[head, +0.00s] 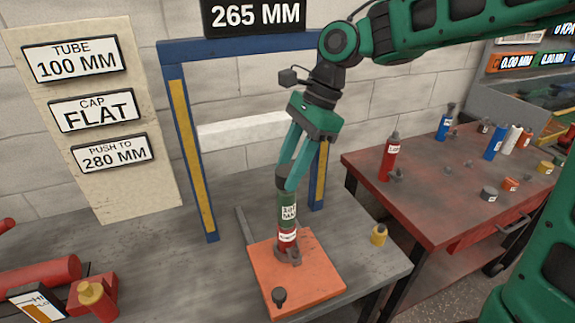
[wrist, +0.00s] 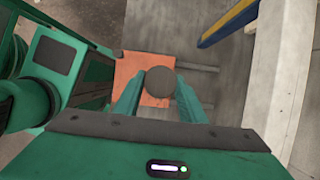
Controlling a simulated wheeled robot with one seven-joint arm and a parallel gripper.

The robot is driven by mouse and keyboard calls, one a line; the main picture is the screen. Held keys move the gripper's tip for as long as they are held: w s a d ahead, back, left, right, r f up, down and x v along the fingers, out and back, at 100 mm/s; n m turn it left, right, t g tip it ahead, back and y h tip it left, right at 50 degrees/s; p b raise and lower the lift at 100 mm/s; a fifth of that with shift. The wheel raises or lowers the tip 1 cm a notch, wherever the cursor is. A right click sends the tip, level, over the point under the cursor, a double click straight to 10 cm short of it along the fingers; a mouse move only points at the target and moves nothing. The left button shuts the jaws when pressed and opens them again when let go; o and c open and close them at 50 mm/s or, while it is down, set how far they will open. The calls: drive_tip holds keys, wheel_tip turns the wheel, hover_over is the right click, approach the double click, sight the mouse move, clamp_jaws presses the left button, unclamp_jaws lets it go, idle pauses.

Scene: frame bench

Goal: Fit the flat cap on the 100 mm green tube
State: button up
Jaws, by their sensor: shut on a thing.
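The green tube (head: 287,202) stands upright on a red piece (head: 288,236) above the orange plate (head: 322,268). It bears a white label that is hard to read. My gripper (head: 284,178) is directly above the tube with its fingers shut on a dark grey cap (head: 282,171). In the wrist view the cap (wrist: 161,82) is a plain round disc between the fingertips (wrist: 161,92). The cap is at the tube's top end; I cannot tell whether it is seated. The tube is hidden under the cap in the wrist view.
A yellow piece (head: 379,235) sits right of the plate. The red bench (head: 440,205) holds several tubes and caps.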

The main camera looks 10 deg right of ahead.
drive_tip(key=shift+f, duration=0.85)
drive_tip(key=o, duration=1.2)
drive_tip(key=v, duration=1)
drive_tip(key=shift+w+d+r, duration=0.1)
drive_tip(key=shift+d+r, duration=0.1)
drive_tip(key=shift+r, duration=0.15)
drive_tip(key=s+d+f+n+t+h, duration=0.1)
drive_tip(key=s+d+f+n+h, duration=0.15)
drive_tip(key=s+d+f, duration=0.65)
drive_tip(key=s+d+f+n+t+h, duration=0.1)
drive_tip(key=s+d+f+n, duration=0.15)
drive_tip(key=d, duration=1.25)
drive_tip(key=s+d+f+n, duration=0.1)
drive_tip(key=s+d, duration=0.1)
drive_tip(key=s, duration=0.1)
drive_tip(key=s+d+f+n, duration=0.1)
drive_tip(key=s+d, duration=0.1)
drive_tip(key=s, duration=0.2)
drive_tip(key=s+d+f+n+g, duration=0.1)
drive_tip(key=s+d+f, duration=0.1)
drive_tip(key=s, duration=0.1)
drive_tip(key=shift+s+d+h, duration=0.2)
drive_tip(key=shift+s+h, duration=0.15)
